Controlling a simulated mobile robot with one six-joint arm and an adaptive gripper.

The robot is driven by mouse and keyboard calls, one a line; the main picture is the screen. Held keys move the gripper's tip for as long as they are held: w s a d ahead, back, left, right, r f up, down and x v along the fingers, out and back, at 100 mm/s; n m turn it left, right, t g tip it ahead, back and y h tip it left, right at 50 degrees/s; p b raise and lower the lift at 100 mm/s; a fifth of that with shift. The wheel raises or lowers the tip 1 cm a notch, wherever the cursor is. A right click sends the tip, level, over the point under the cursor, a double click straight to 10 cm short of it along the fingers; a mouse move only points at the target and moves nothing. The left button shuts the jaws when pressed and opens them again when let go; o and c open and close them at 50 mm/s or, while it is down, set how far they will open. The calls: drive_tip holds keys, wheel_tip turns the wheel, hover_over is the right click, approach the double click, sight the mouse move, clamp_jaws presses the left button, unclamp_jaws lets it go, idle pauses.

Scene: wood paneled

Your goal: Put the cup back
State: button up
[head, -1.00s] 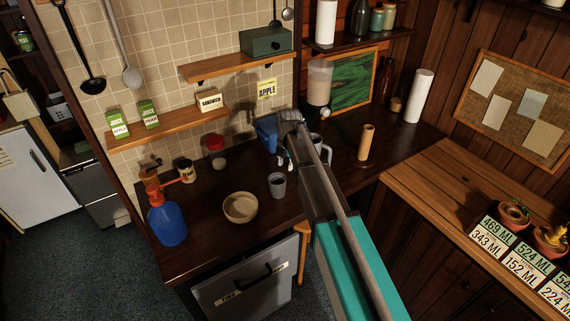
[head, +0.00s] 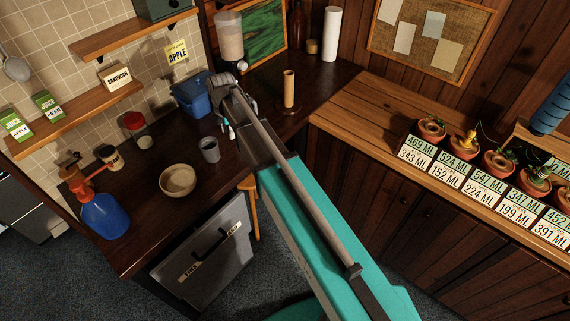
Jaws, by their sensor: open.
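A small grey cup (head: 210,149) stands upright on the dark counter, just right of a beige bowl (head: 177,180). My gripper (head: 229,128) is at the end of my teal and grey arm, over the counter to the right of the grey cup and apart from it. Its fingers are small and partly hidden behind the wrist, and no object shows between them. The white cup or mug seen beside the arm earlier is hidden behind my arm.
A blue bin (head: 191,95), a spray bottle (head: 104,215), a red-lidded jar (head: 137,127) and a wooden cylinder (head: 289,90) stand on the counter. Potted plants with ML labels (head: 477,165) line the right ledge. A grey door (head: 207,249) hangs open below the counter.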

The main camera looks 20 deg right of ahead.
drive_tip(key=s+d+m, duration=0.7)
drive_tip(key=s+m, duration=0.3)
drive_tip(key=m, duration=0.1)
drive_tip(key=s+d+m, duration=0.7)
drive_tip(key=s+m, duration=0.2)
drive_tip(key=m, duration=0.3)
drive_tip(key=shift+s+d+m, duration=0.3)
drive_tip(key=shift+s+d, duration=0.1)
drive_tip(key=shift+f, duration=0.1)
wheel_tip(320, 180, down, 7)
drive_tip(key=b, duration=0.7)
